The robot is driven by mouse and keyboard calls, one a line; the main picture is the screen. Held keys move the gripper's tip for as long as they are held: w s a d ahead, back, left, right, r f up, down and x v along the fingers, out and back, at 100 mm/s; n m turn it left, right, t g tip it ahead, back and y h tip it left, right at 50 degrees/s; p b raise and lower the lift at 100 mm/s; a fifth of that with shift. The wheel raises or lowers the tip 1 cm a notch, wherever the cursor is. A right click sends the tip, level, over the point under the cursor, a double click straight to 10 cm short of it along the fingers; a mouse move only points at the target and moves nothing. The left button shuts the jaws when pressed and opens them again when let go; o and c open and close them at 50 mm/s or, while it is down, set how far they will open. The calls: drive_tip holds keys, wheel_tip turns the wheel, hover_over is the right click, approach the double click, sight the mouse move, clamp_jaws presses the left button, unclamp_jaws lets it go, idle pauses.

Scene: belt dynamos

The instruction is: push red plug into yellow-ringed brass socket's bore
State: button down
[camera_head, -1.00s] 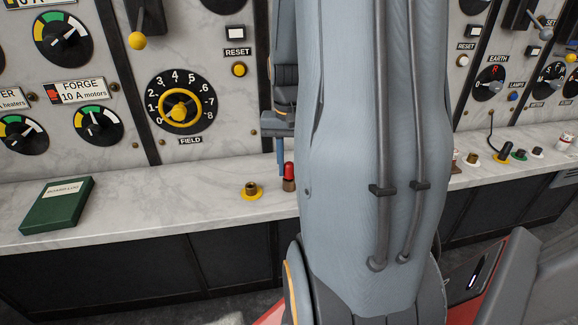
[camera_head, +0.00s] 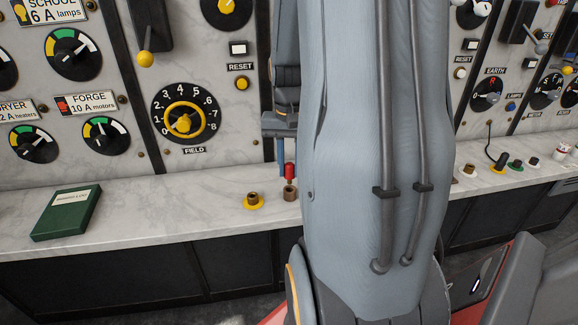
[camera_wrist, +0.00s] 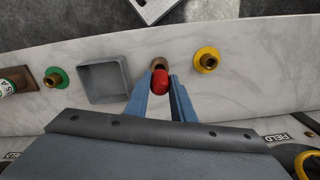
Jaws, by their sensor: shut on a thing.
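The red plug (camera_head: 289,172) is upright between the blue fingers of my gripper (camera_wrist: 160,92), which is shut on it. In the head view its lower end is just above a plain brass holder (camera_head: 290,194); a short dark pin shows between them. I cannot tell whether the pin's tip is still inside the holder. The yellow-ringed brass socket (camera_head: 253,202) stands on the marble ledge just left of the plug, its bore facing up and empty. In the wrist view the socket (camera_wrist: 206,60) is right of the red plug (camera_wrist: 160,80). My arm hides much of the ledge in the head view.
In the wrist view a grey square box (camera_wrist: 103,82) and a green-ringed socket (camera_wrist: 55,77) lie left of my gripper. A green book (camera_head: 66,212) lies at the ledge's left. The upright panel with the FIELD dial (camera_head: 185,112) stands behind. The ledge between book and socket is clear.

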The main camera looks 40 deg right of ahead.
sight(290, 164)
drive_tip(key=shift+r, duration=0.1)
drive_tip(key=shift+r+p, duration=2.35)
drive_tip(key=shift+r, duration=0.1)
drive_tip(key=w+a+p, duration=0.4)
drive_tip(key=w+a, duration=0.1)
drive_tip(key=a, duration=0.4)
drive_tip(key=shift+w+f, duration=0.3)
drive_tip(key=shift+f+b, duration=1.25)
drive_tip(key=shift+f, duration=1.6)
drive_tip(key=shift+s+p, duration=0.1)
drive_tip(key=shift+p, duration=0.45)
drive_tip(key=shift+f+b, duration=0.85)
drive_tip(key=shift+f, duration=1)
